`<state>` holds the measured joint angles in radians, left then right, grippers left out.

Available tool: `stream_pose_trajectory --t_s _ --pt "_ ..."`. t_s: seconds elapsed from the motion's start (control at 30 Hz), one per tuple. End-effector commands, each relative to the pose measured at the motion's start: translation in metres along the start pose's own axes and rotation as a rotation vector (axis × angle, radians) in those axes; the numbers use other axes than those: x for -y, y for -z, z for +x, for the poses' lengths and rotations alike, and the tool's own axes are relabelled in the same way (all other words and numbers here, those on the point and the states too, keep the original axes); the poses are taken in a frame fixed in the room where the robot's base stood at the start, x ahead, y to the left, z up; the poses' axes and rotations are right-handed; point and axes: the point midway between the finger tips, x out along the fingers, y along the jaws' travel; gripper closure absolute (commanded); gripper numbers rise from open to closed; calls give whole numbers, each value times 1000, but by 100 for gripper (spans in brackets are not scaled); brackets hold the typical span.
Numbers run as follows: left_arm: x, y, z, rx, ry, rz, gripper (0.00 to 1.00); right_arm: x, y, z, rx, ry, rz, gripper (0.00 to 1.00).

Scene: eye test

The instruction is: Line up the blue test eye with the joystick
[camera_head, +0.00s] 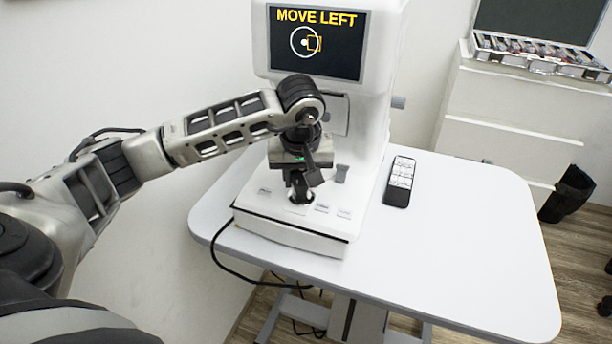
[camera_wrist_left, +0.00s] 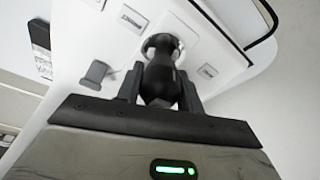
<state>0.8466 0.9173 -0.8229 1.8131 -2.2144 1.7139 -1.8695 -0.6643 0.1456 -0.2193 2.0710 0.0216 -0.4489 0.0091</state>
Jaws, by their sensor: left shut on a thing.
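The eye test machine (camera_head: 361,187) stands on the white table, with its screen (camera_head: 335,62) facing me. The screen reads "MOVE LEFT" in yellow above a white circle with a white dot inside; an orange square overlaps the circle's right side. My left gripper (camera_head: 301,187) reaches down over the machine's base and is shut on the joystick (camera_wrist_left: 160,80). In the left wrist view the fingers (camera_wrist_left: 160,90) close on the dark joystick from both sides, above its round socket. No blue eye can be made out in either view. My right gripper is not in view.
A black and white remote (camera_head: 400,181) lies on the table (camera_head: 470,240) right of the machine. The table's right part is clear. A white drawer cabinet (camera_head: 510,115) with an open case of lenses (camera_head: 540,55) stands behind. A cable (camera_head: 218,255) hangs at the table's left edge.

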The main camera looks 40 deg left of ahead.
Motion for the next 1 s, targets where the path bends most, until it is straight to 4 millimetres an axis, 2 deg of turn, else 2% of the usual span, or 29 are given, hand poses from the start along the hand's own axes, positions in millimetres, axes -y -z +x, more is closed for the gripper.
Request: stream_pose_trajectory --t_s 0.3,0.93,0.97,1.0 --pt "12 -1 0 0 8 -1 86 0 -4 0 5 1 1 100" --pt "12 -1 0 1 4 0 86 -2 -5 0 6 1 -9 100" --pt "12 -1 0 1 4 0 55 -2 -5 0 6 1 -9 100" --pt "12 -1 0 1 4 0 44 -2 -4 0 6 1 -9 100"
